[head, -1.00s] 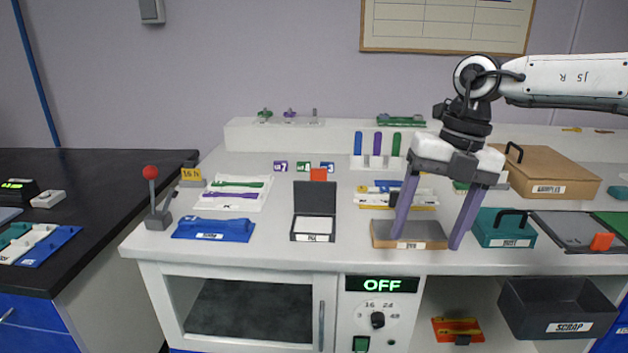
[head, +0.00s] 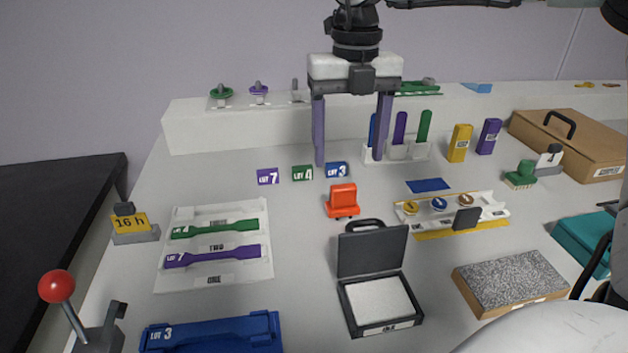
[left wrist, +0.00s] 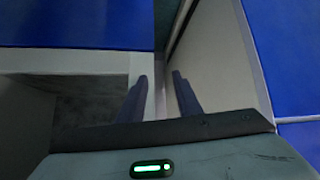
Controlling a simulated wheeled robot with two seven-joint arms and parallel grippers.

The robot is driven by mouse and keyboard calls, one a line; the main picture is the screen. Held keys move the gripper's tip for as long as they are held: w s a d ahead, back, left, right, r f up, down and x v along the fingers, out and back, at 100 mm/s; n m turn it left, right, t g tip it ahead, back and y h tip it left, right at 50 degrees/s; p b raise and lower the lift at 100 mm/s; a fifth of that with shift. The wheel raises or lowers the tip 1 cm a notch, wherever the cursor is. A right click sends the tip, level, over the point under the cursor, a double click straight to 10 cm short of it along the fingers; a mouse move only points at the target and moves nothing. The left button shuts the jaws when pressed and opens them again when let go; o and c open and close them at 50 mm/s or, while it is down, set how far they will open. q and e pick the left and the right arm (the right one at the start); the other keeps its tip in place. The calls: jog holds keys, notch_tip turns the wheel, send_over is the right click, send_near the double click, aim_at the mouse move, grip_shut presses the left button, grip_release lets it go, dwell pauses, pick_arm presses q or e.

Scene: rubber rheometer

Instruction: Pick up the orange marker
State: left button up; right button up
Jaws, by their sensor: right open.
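The orange marker (head: 342,200) is a small orange block standing upright on the white bench in the head view, behind the open black case. My right gripper (head: 350,163) points down with its two purple fingers wide apart and nothing between them. In the picture its fingertips are above and just behind the marker, near the lot tags; I cannot tell their exact height. My left gripper (left wrist: 160,78) shows in the left wrist view with its fingers apart and empty, facing white and blue cabinet panels.
An open black case (head: 380,302) stands in front of the marker. Lot tags (head: 302,173) lie behind it, and a white rack (head: 408,152) of coloured strips stands behind right. A white tray (head: 215,275) is at left, a yellow-edged holder (head: 484,226) at right.

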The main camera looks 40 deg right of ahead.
aim_at(344, 186)
jog(key=shift+f, duration=0.55)
jog(key=f, duration=0.3)
jog(key=shift+s+f, duration=0.2)
jog(key=shift+s, duration=0.2)
jog(key=f, duration=0.3)
jog(key=w+f, duration=0.1)
jog(key=f, duration=0.1)
jog(key=shift+a+f, duration=0.1)
jog(key=shift+a, duration=0.1)
jog(key=shift+f, duration=0.15)
jog(key=c, duration=1.2)
notch_tip(344, 186, up, 10)
pick_arm(q)
jog(key=shift+s+f, duration=0.2)
jog(key=shift+s, duration=0.25)
jog(key=shift+s+f, duration=0.2)
jog(key=shift+s, duration=0.25)
